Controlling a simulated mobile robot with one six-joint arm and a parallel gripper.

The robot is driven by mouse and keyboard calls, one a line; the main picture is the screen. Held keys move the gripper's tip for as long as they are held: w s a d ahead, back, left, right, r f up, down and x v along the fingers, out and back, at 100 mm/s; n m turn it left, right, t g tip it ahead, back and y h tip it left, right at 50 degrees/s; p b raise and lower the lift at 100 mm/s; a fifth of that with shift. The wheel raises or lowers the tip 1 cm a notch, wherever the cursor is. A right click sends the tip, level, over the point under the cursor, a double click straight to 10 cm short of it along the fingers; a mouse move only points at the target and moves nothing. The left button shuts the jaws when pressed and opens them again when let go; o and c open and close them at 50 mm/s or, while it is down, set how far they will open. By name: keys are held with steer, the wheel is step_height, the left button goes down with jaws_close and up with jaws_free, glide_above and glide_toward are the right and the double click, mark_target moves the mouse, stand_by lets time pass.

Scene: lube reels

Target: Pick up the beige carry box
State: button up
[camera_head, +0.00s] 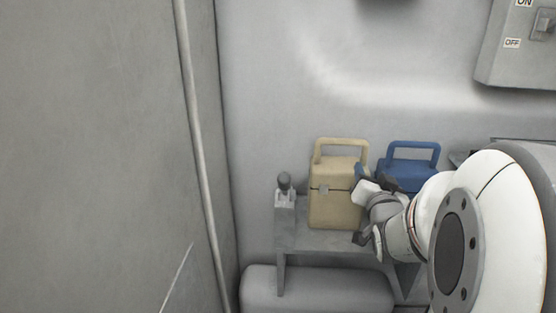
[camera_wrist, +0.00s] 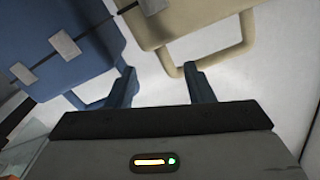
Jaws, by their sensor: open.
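The beige carry box (camera_head: 335,205) stands upright on a grey shelf, its loop handle up and a small latch on its front. In the wrist view the beige box (camera_wrist: 188,14) is at the top right, with its handle (camera_wrist: 222,58) pointing toward my gripper. My gripper (camera_head: 362,182) is at the box's right side in the head view, covering part of its edge. In the wrist view my gripper (camera_wrist: 160,72) is open with nothing held. Its right fingertip overlaps the beige handle's corner; I cannot tell whether they touch.
A blue carry box (camera_head: 408,173) stands close on the right; in the wrist view its handle is near my left finger. A small lever (camera_head: 285,185) is left of the beige box on the shelf (camera_head: 310,240). A wall and pipe (camera_head: 198,140) bound the left. A switch box (camera_head: 520,50) hangs upper right.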

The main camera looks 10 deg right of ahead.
mark_target(365, 159)
steer(key=shift+w+d, duration=0.15)
steer(key=shift+w, duration=0.35)
steer(key=b+x, duration=0.1)
steer(key=x, duration=0.4)
steer(key=shift+c, duration=0.3)
jaws_close()
steer(key=shift+r, duration=0.15)
stand_by(0.6)
